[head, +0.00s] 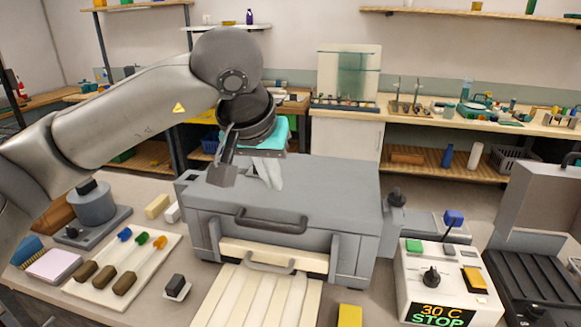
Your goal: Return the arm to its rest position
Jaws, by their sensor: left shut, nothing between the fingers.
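My left arm (125,110) reaches in from the left, bends at a large rounded joint and points down. My left gripper (222,176) hangs over the top left of a grey box-shaped unit (325,190) with a dark front handle. Its fingers are shut and hold nothing that I can see. Whether the fingertips touch the unit's top is hard to tell. My right arm and gripper are not in view.
Left of the unit, a white board (90,290) holds several brown-handled tools with coloured ends. A grey stirrer-like device (93,205) stands behind it. Right are a controller (450,285) reading "30 C STOP" and an open black-ribbed case (530,280). A yellow block (350,315) lies in front.

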